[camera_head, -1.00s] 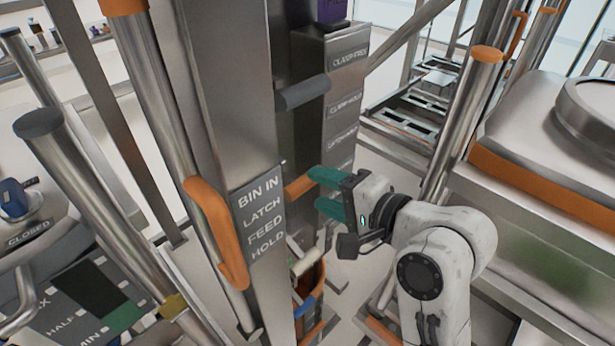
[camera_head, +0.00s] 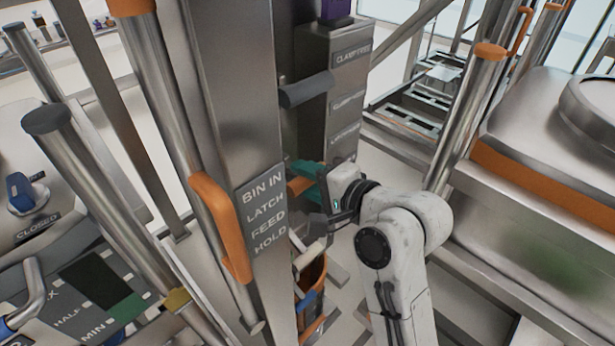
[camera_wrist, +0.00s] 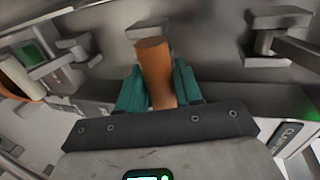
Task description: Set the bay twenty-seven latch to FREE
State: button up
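An orange handle (camera_head: 299,186) sticks out low on the steel column, beside a dark panel (camera_head: 263,215) reading BIN IN, LATCH, FEED, HOLD. I cannot read a bay number, and which lever is the latch is not certain. My gripper (camera_head: 306,178), with green fingers, is at this handle. In the wrist view the orange handle (camera_wrist: 156,75) stands between the two fingers of my gripper (camera_wrist: 160,88), one on each side. Little or no gap shows, but I cannot tell if they press on it. The fingertips are partly hidden behind the handle.
A grey bar (camera_head: 306,90) juts out above the orange handle. Label plates (camera_head: 350,103) run down the grey box behind. A large orange grab handle (camera_head: 222,225) is on the column's left. A steel machine with an orange band (camera_head: 530,178) stands at right.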

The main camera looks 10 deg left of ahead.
grip_shut()
jog(key=shift+f, duration=0.15)
jog(key=f+b, duration=0.1)
jog(key=f+y+b, duration=0.1)
jog(key=b, duration=0.1)
jog(key=shift+s+d+t, duration=0.2)
jog(key=shift+t, duration=0.2)
notch_tip(320, 180, down, 7)
jog(key=t+y+b, duration=0.4)
jog(key=y+b, duration=0.1)
jog(key=b, duration=1.6)
jog(key=shift+w+a+y, duration=0.15)
jog(key=shift+y, duration=0.25)
jog(key=shift+w+a+f+b, duration=0.1)
jog(key=shift+f+b, duration=0.1)
jog(key=shift+b, duration=0.4)
jog(key=o, duration=0.5)
grip_release()
